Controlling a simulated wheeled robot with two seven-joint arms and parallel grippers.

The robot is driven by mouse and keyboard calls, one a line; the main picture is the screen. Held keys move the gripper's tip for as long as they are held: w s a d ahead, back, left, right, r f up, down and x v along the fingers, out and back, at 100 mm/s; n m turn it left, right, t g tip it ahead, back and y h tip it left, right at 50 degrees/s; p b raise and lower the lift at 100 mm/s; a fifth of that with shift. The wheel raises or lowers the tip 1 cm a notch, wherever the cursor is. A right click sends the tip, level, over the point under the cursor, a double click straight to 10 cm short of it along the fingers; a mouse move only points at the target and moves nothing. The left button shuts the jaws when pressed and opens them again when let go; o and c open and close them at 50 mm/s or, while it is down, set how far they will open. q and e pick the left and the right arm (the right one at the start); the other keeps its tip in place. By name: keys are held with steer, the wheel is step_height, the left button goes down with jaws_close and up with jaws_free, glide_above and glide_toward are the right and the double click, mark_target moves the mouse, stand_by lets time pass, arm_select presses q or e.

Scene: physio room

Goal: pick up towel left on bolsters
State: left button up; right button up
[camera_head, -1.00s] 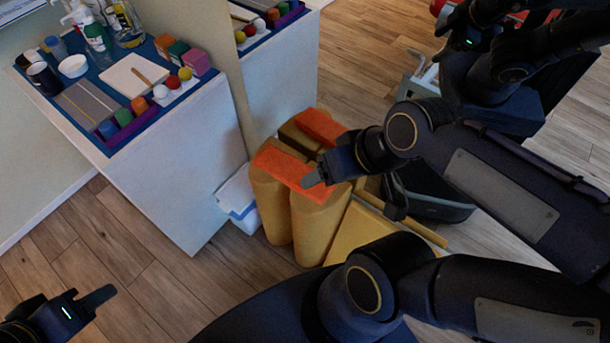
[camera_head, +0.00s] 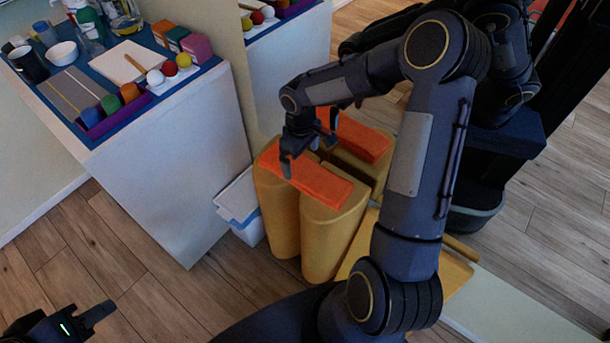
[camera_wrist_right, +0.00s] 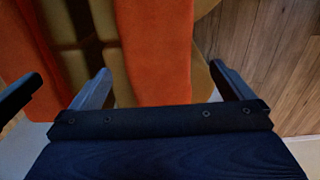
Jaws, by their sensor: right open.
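The orange towel (camera_head: 310,183) lies folded in a long strip across the tops of two upright yellow bolsters (camera_head: 328,245). My right gripper (camera_head: 306,150) is open just above the towel's far left part, pointing down. In the right wrist view the towel (camera_wrist_right: 155,50) shows between the two spread fingers, nearer the left one; I cannot tell whether a finger touches it. My left gripper (camera_head: 75,322) is at the bottom left corner, far from the towel. Only one finger shows clearly, so its opening is unclear.
A white cabinet (camera_head: 185,185) with bottles, cups and coloured balls stands left of the bolsters. A white and blue bin (camera_head: 240,207) sits between them. A mirror behind repeats the towel, bolsters and my arm. Wooden floor (camera_head: 130,255) is clear in front.

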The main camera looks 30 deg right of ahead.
mark_target(301, 168)
steer(key=f, duration=0.3)
steer(key=f+b, duration=0.1)
steer(key=f, duration=0.2)
steer(key=shift+w, duration=0.2)
steer(key=shift+r, duration=0.1)
steer(key=c, duration=0.9)
steer(key=shift+c, duration=0.2)
